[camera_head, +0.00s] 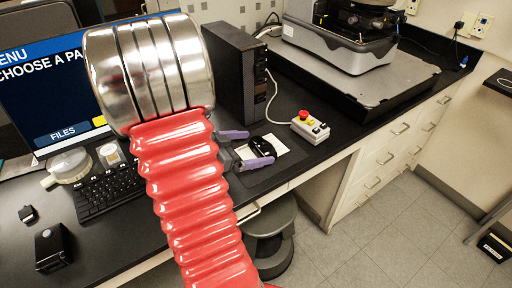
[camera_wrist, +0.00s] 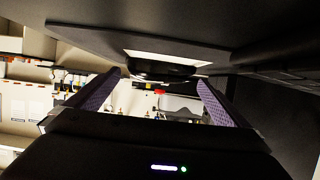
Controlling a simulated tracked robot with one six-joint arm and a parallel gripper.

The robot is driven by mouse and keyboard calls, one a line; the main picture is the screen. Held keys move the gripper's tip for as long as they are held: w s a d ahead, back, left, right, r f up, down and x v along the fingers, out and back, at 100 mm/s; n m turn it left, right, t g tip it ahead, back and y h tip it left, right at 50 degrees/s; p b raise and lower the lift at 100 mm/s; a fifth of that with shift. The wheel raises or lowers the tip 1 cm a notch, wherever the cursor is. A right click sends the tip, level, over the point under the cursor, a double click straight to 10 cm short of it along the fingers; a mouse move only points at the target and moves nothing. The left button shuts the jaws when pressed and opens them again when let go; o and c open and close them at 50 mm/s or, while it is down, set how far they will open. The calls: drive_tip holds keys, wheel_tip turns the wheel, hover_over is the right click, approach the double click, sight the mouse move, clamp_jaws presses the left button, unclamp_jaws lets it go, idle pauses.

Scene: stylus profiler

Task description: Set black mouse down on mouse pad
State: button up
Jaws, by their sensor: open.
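The black mouse (camera_head: 262,146) sits at the desk's front part, over a white sheet (camera_head: 289,146) that lies on a dark mouse pad (camera_head: 262,178). My gripper (camera_head: 260,148) is open, with one purple finger on each side of the mouse. In the wrist view, the mouse (camera_wrist: 160,70) shows as a dark shape between and beyond the fingertips of my gripper (camera_wrist: 159,78), against the white sheet (camera_wrist: 165,58). I cannot tell whether the fingers touch the mouse. My red arm hides part of the desk to the left.
A black computer tower (camera_head: 235,70) stands just behind. A control box with a red button (camera_head: 310,125) is to the right. A keyboard (camera_head: 105,190) and monitor (camera_head: 45,90) are left. A stool (camera_head: 270,235) stands below the desk's front edge.

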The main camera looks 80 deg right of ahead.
drive_tip(key=v, duration=1)
drive_tip(key=shift+r, duration=0.1)
drive_tip(key=shift+w, duration=0.1)
idle(0.5)
